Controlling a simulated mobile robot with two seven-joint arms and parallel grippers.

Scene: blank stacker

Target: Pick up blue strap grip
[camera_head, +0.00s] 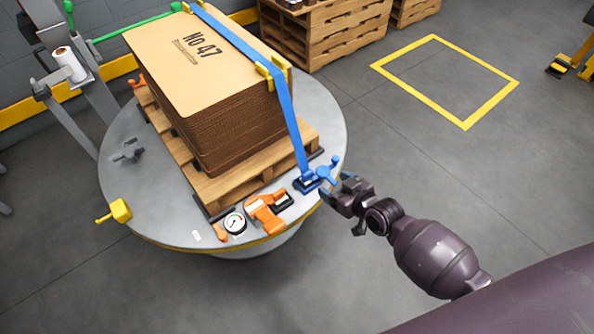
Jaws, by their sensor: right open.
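The blue strap grip (325,172) is at the right edge of the round grey turntable (130,190). It sits beside the lower end of the blue strap (288,110), which runs over the cardboard stack (215,130). My right gripper (338,189) comes in from the right, beside the blue grip and close to it. The right gripper is open and shows nothing held. Its fingertips are small in the picture, and I cannot tell whether they touch the grip. My left gripper is not in view.
The stack stands on a wooden pallet (283,155). An orange tool (266,209) and a round gauge (234,223) are at the table's front edge. A yellow knob (120,210) sticks out at the left.

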